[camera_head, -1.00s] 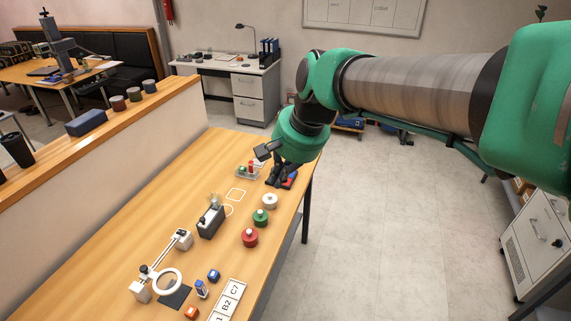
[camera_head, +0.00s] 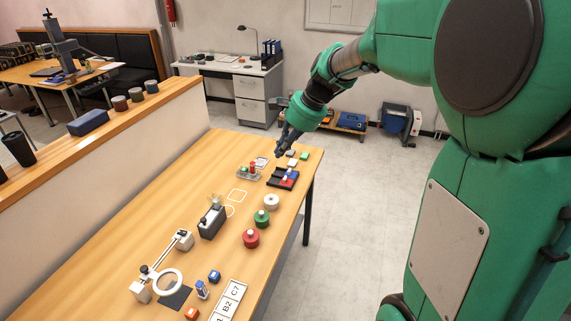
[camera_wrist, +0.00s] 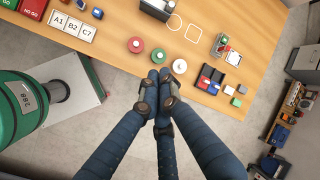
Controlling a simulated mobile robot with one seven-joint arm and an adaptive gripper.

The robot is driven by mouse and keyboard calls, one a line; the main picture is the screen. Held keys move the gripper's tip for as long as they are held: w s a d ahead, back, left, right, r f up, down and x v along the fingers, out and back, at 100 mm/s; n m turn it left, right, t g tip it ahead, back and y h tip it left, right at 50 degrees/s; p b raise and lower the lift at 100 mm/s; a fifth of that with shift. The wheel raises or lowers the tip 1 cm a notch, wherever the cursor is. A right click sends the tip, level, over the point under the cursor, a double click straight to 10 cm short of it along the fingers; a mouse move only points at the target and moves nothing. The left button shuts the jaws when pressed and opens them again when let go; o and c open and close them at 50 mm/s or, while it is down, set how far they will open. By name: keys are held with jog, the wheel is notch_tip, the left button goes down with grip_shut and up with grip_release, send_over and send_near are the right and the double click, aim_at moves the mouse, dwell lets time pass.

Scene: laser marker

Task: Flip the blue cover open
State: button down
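A small black unit (camera_head: 275,183) with blue and red parts lies flat near the far right end of the wooden table; it also shows in the wrist view (camera_wrist: 202,83). Its blue part, which looks like the blue cover (camera_wrist: 207,70), sits beside a red part (camera_wrist: 217,77). How far the cover is tilted is too small to tell. My gripper (camera_head: 280,149) is above and beyond the unit in the head view, apart from it. In the wrist view its fingertips (camera_wrist: 159,74) are together with nothing visible between them, left of the unit.
Small coloured blocks (camera_head: 304,155) lie beyond the unit at the table end. A clear tray with red and green items (camera_head: 248,174) is to its left. White (camera_head: 271,201), green (camera_head: 261,217) and red (camera_head: 250,239) round pieces stand nearer, along the right edge.

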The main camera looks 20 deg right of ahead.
jog(key=w+d+f+m+t+y, duration=0.1)
jog(key=w+d+f+m+y, duration=0.1)
jog(key=w+d+f+m, duration=0.95)
jog(key=w+d+f, duration=0.2)
jog(key=d+f, duration=0.3)
jog(key=w+d+f+m+t+b, duration=0.1)
jog(key=w+d+f, duration=0.3)
jog(key=d+f, duration=0.2)
jog(key=w+d+f+m+t+y, duration=0.1)
jog(key=w+d+f, duration=0.2)
jog(key=d+f, duration=0.4)
jog(key=shift+w+d, duration=0.15)
jog(key=shift+w, duration=0.05)
jog(key=shift+f, duration=0.2)
